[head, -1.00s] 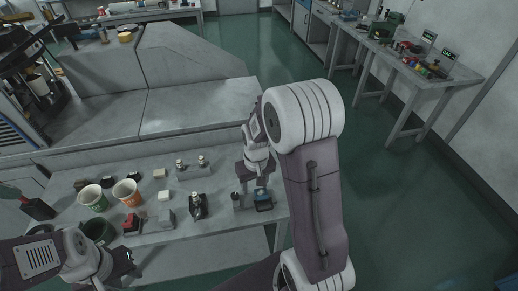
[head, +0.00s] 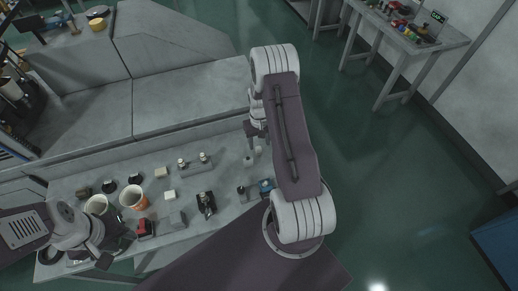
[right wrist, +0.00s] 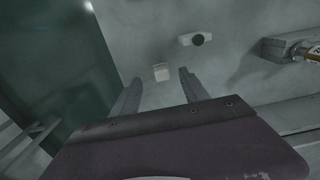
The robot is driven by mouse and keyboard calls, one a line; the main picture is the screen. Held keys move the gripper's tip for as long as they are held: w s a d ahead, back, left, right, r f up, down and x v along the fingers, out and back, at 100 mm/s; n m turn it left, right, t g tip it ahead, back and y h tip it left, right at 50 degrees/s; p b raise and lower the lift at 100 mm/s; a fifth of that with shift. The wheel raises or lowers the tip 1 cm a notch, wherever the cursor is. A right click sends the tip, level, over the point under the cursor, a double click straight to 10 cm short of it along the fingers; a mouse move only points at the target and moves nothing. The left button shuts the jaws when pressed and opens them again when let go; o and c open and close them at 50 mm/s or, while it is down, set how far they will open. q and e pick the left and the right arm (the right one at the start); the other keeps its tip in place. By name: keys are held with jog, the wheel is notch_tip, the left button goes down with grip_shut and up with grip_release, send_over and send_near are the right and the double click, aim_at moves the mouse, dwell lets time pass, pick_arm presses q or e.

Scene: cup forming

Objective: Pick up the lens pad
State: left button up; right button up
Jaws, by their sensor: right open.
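A small pale block (right wrist: 161,72), which may be the lens pad, lies on the grey table in the right wrist view. It also shows in the head view (head: 258,150). My right gripper (right wrist: 159,78) is open, and the block lies between and just beyond its fingertips in that view, apart from both fingers. In the head view my right gripper (head: 256,132) is over the table's right part, partly hidden by my arm. My left gripper (head: 122,238) is at the lower left, near the cups; its jaws are too dark to judge.
A metal fixture (right wrist: 300,48) stands to the right. Paper cups (head: 133,198), a red-and-black piece (head: 146,229) and a black stand (head: 206,204) occupy the table's left and middle. A raised grey ledge (head: 190,98) runs behind.

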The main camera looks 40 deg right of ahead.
aim_at(259, 148)
jog(key=shift+w+f+p, duration=0.4)
jog(key=shift+w+f, duration=0.2)
jog(key=shift+f, duration=0.2)
notch_tip(259, 148, down, 3)
jog(key=shift+s+r+p, duration=0.1)
jog(key=shift+p, duration=0.4)
jog(key=shift+s+f, duration=0.25)
jog(key=shift+f, duration=0.3)
jog(key=shift+w, duration=0.1)
jog(key=shift+c, duration=0.3)
jog(key=shift+w+f, duration=0.1)
jog(key=c, duration=1)
pick_arm(q)
jog(key=shift+w+r, duration=0.5)
jog(key=shift+r, duration=0.3)
pick_arm(e)
grip_shut()
